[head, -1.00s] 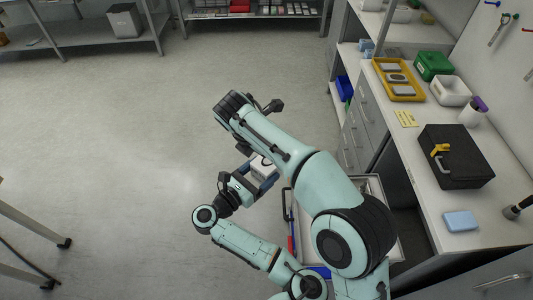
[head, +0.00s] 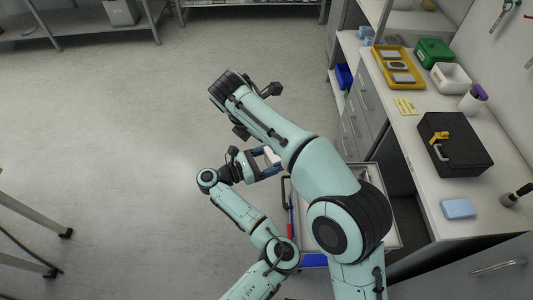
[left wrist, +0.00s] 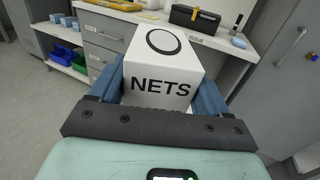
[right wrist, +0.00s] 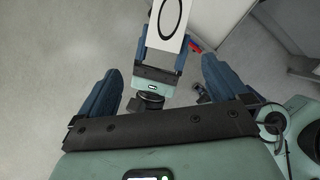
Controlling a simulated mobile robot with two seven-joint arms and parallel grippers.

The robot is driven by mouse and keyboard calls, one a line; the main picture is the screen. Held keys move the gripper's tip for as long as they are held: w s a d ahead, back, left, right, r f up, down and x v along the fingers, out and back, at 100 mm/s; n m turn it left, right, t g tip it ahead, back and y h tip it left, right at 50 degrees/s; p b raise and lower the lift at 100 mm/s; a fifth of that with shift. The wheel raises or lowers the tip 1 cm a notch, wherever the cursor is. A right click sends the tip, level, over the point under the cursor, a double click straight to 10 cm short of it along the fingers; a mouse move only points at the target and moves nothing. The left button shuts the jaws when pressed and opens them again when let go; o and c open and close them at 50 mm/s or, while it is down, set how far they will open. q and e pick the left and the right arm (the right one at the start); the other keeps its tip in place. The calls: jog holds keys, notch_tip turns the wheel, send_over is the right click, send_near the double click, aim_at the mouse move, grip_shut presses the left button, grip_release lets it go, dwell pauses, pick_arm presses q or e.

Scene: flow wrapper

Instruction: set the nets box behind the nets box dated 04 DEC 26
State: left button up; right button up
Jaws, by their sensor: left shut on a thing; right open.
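A white box marked NETS, with a black ring on another face, shows large in the left wrist view (left wrist: 160,82). My left gripper (left wrist: 160,90) is shut on it, one blue finger on each side. In the head view the box (head: 271,157) is partly hidden by my right arm, and my left gripper (head: 262,165) holds it above the floor. My right gripper (right wrist: 160,66) is open and empty, with the box (right wrist: 166,25) beyond its fingers in the right wrist view. I cannot make out another nets box or a date.
A counter at right holds a yellow tray (head: 377,55), a green box (head: 434,52), a white bin (head: 449,77), a black case (head: 455,160) and a blue pack (head: 458,208). A grey tray (head: 383,178) is partly behind my right arm. Open floor lies at left.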

jog(key=w+d+f+m, duration=0.1)
jog(key=f+m, duration=0.1)
jog(key=w+d+f+m+g+h, duration=0.1)
jog(key=w+d+f+m, duration=0.1)
jog(key=shift+w+d+f, duration=0.1)
jog(key=shift+w+d, duration=0.1)
jog(key=shift+d, duration=0.1)
jog(key=x, duration=1.1)
jog(key=shift+d+f, duration=0.15)
jog(key=shift+f, duration=0.1)
jog(key=c, duration=1)
pick_arm(q)
jog(key=o, duration=1.1)
jog(key=shift+c, duration=0.2)
pick_arm(e)
jog(key=shift+c, duration=0.7)
pick_arm(q)
jog(key=shift+f, duration=0.1)
